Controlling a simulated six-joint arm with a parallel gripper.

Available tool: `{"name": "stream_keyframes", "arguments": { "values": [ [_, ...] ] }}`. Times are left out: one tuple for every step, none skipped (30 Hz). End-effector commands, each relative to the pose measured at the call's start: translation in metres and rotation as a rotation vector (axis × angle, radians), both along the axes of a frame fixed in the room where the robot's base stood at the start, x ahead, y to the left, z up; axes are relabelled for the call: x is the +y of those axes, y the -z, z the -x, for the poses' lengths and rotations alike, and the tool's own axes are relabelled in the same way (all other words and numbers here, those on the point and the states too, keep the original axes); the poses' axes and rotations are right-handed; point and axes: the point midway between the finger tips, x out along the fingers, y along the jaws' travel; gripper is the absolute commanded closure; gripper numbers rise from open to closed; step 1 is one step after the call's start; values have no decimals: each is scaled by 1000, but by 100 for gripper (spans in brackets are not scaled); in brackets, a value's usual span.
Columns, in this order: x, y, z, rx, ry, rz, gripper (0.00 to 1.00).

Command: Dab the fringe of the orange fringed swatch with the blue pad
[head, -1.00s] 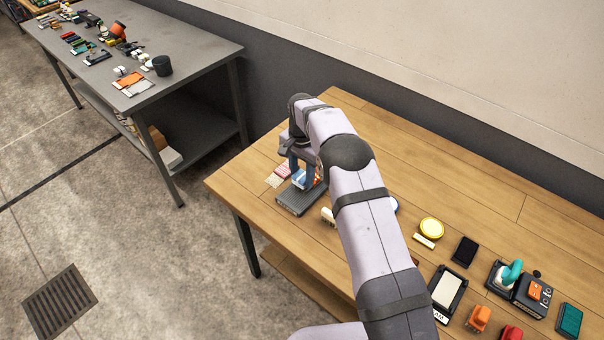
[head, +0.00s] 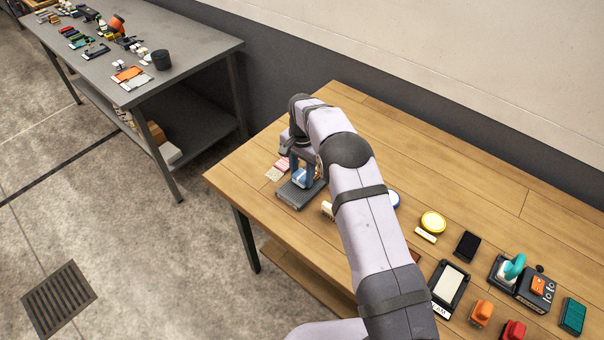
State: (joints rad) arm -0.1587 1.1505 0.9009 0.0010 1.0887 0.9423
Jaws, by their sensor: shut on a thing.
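My gripper (head: 304,171) is at the far left part of the wooden table, pointing down and shut on a small blue and white thing, which looks like the blue pad (head: 300,177). The pad is over or on a dark grey ribbed block (head: 291,198); I cannot tell if they touch. A pinkish-red swatch (head: 283,164) and a cream swatch (head: 273,174) lie just left of my gripper. I cannot make out the orange fringed swatch with certainty on this table; my arm and gripper hide part of the area.
A yellow round tin (head: 432,222), a black pad (head: 467,246), a framed cream pad (head: 450,288), a teal-handled stamp (head: 513,267) and orange (head: 481,313) and red (head: 514,330) pieces stand at right. A separate grey table (head: 190,50) holds many small things.

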Motion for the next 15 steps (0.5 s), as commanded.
{"name": "stream_keyframes", "arguments": {
  "values": [
    [0,0,0,0,0,0,80],
    [0,0,0,0,0,0,80],
    [0,0,0,0,0,0,80],
    [0,0,0,0,0,0,80],
    [0,0,0,0,0,0,80],
    [0,0,0,0,0,0,80],
    [0,0,0,0,0,0,80],
    [0,1,0,0,0,0,80],
    [0,1,0,0,0,0,80],
    [0,1,0,0,0,0,80],
    [0,2,0,0,0,0,80],
    [0,2,0,0,0,0,80],
    [0,3,0,0,0,0,80],
    [0,3,0,0,0,0,80],
    [0,3,0,0,0,0,80]
  ]
}}
